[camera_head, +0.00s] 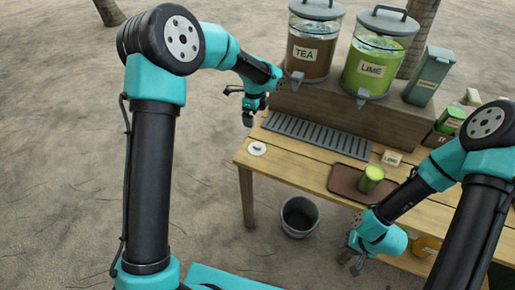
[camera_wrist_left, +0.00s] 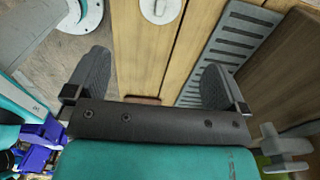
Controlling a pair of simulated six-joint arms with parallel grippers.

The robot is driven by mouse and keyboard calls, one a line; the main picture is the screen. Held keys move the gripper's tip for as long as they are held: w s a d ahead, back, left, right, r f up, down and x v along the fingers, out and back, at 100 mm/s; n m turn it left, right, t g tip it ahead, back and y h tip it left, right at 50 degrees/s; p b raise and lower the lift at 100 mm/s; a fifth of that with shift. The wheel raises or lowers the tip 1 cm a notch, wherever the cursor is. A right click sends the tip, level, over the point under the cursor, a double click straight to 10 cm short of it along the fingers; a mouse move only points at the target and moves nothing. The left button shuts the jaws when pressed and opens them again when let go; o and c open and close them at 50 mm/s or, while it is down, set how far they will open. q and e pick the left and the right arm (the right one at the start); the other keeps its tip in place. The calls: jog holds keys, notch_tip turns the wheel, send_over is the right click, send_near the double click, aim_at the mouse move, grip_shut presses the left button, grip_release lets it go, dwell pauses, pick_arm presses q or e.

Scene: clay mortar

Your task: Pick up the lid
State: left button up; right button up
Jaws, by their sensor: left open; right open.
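The lid (camera_head: 257,148) is a small white disc lying flat on the left end of the wooden table. It also shows at the top edge of the left wrist view (camera_wrist_left: 161,7), partly cut off. My left gripper (camera_head: 248,117) is above the table's back left corner, behind the lid and apart from it. In the left wrist view its two dark fingers (camera_wrist_left: 154,82) are spread with nothing between them. My right gripper (camera_head: 350,256) is low at the table's front edge, open; its fingertips show only small.
A grey drip grate (camera_head: 317,135) lies before the tea dispenser (camera_head: 313,45) and lime dispenser (camera_head: 377,55). A green cup (camera_head: 371,178) stands on a brown tray (camera_head: 343,184). A dark bucket (camera_head: 299,217) stands on the ground. The table around the lid is clear.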

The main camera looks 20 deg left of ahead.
pick_arm(q)
send_over(255, 144)
notch_tip(255, 144, down, 12)
jog(key=shift+f, duration=0.15)
dwell(0.4)
jog(key=shift+w+f, duration=0.1)
jog(key=shift+f, duration=2.5)
jog(key=shift+c, duration=0.2)
jog(key=c, duration=0.7)
